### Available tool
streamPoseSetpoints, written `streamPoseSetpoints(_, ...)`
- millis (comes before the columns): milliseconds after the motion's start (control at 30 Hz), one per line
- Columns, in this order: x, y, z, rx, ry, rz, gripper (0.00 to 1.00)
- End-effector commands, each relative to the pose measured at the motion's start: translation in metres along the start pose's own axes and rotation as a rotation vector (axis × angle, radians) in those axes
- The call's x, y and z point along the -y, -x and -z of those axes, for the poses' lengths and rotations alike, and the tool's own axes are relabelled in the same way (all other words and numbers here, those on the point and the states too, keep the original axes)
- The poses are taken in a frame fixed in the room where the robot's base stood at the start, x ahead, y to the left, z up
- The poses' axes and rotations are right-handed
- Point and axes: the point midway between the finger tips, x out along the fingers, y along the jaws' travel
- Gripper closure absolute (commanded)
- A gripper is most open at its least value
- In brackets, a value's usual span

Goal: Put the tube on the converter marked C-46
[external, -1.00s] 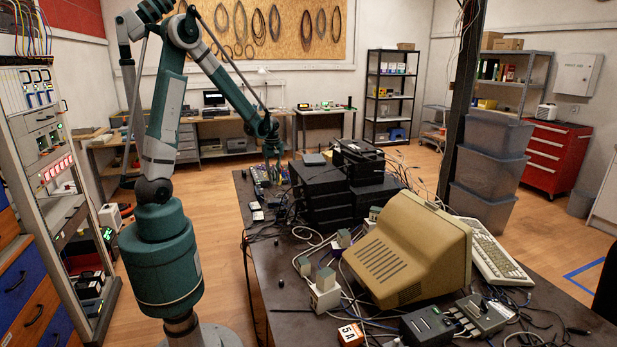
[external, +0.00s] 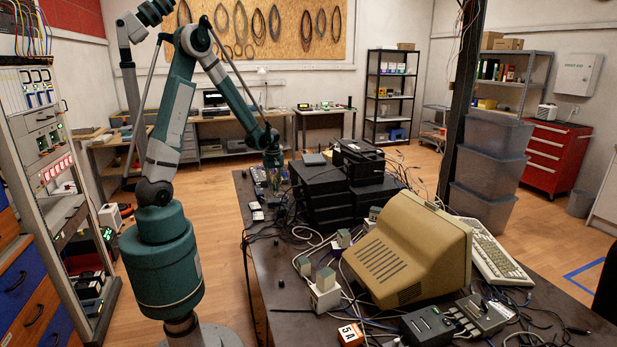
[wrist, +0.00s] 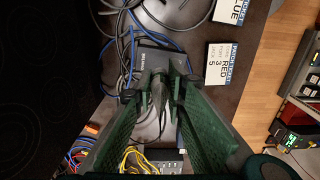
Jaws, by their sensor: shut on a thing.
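My gripper (wrist: 154,93) has its two green fingers closed around a narrow grey piece (wrist: 158,92), which seems to be the tube. The fingers hide much of it. Just beyond the fingertips, in the wrist view, lies a dark box (wrist: 151,62) with small pale lettering, too small to read as C-46. I cannot tell whether the tube touches this box. In the external view my gripper (external: 272,162) points down over the far left end of the dark table (external: 262,262). The tube cannot be made out there.
In the wrist view, two white cards (wrist: 227,64) reading RED and BLUE lie right of the box. Grey and blue cables (wrist: 112,28) run around it. Black stacked units (external: 322,190) stand close right of my gripper in the external view. A beige monitor (external: 410,250) stands nearer.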

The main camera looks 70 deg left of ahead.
Motion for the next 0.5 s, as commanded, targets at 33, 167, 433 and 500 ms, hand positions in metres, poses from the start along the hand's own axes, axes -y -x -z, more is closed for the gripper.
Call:
streamPoseSetpoints(33,0.000,0.000,0.000,0.000,0.000,0.000,0.96)
streamPoseSetpoints(167,0.000,0.000,0.000,0.000,0.000,0.000,0.96)
streamPoseSetpoints(433,0.000,-0.011,0.000,0.000,0.000,0.000,0.96)
streamPoseSetpoints(500,0.000,-0.018,0.000,0.000,0.000,0.000,0.96)
